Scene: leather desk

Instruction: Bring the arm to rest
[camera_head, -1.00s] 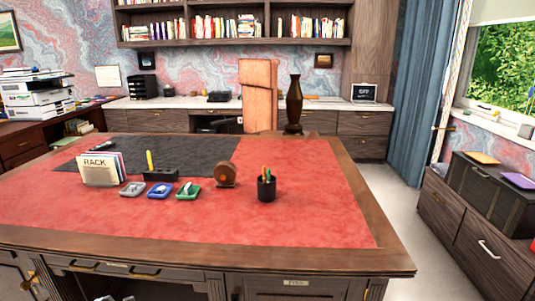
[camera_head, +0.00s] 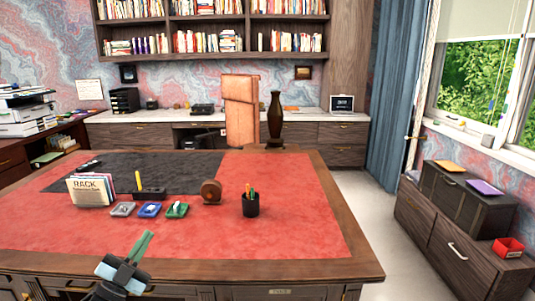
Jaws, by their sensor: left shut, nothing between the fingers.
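My left gripper (camera_head: 142,245) is at the lower left of the head view, in front of the desk's near edge. Its greenish fingers are together, empty, and point up and to the right. It is apart from the objects on the red leather desk (camera_head: 290,220). My right gripper does not show.
The desk's front right is clear. A dark cabinet (camera_head: 450,245) stands at the right.

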